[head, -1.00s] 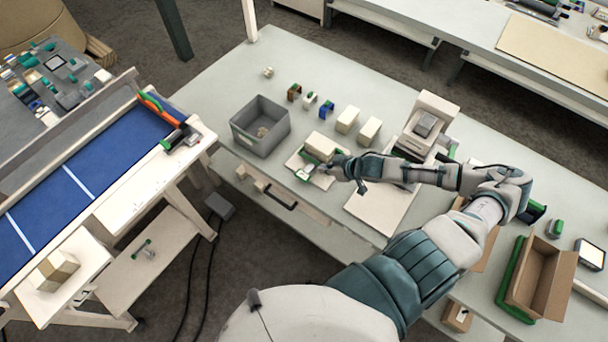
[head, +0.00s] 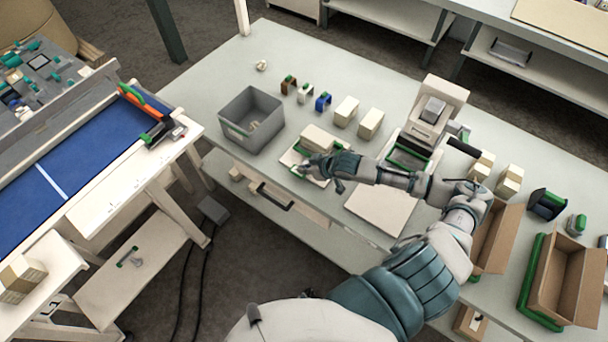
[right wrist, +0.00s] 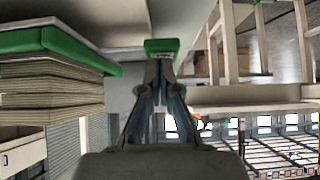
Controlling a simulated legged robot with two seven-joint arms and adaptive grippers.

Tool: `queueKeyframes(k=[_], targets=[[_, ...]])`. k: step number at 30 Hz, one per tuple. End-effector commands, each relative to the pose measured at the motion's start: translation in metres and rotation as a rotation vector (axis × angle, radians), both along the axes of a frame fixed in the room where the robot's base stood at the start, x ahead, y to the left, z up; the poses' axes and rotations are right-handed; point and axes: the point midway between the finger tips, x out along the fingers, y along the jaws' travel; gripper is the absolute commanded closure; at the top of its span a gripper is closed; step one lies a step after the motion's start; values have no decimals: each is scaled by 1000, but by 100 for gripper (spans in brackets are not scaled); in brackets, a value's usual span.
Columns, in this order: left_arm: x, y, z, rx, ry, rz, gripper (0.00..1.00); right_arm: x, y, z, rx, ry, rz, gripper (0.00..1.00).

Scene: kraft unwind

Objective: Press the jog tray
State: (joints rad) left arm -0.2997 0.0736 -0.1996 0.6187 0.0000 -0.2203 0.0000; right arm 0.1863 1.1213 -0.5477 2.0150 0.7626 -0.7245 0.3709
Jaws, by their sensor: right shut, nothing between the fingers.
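The jog tray, which I take to be the small pale tray (head: 289,158) with green trim, sits near the front edge of the bench, right of the grey bin. A cream block of stock (head: 318,136) lies on it. My right gripper (head: 303,168) is shut and empty at the tray's front, covering part of it. In the right wrist view the closed fingertips (right wrist: 160,62) are at a small green tab (right wrist: 161,46); contact is unclear. A layered stack (right wrist: 50,90) against a green plate (right wrist: 70,43) is on the left there. My left gripper is out of view.
A grey bin (head: 237,134) stands left of the tray. Small coloured pieces (head: 323,101) and cream blocks (head: 346,111) stand behind. A pale machine (head: 440,105) and flat board (head: 380,212) are right, with open cartons (head: 565,280) beyond. A blue-topped conveyor (head: 60,180) is far left.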

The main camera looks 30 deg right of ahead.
Motion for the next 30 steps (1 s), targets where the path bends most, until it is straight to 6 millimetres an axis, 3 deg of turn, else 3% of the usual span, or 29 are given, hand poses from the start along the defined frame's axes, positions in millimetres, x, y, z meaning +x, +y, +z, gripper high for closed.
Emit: queueKeyframes(k=[5,16,23,30], targets=[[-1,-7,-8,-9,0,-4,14,0,4,-4,-2,-2,1,100],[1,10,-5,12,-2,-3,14,0,1,-6,0,0,0,100],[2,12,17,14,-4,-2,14,-2,3,-27,4,3,-2,100],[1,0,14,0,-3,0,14,-4,2,-38,-4,9,-1,100]])
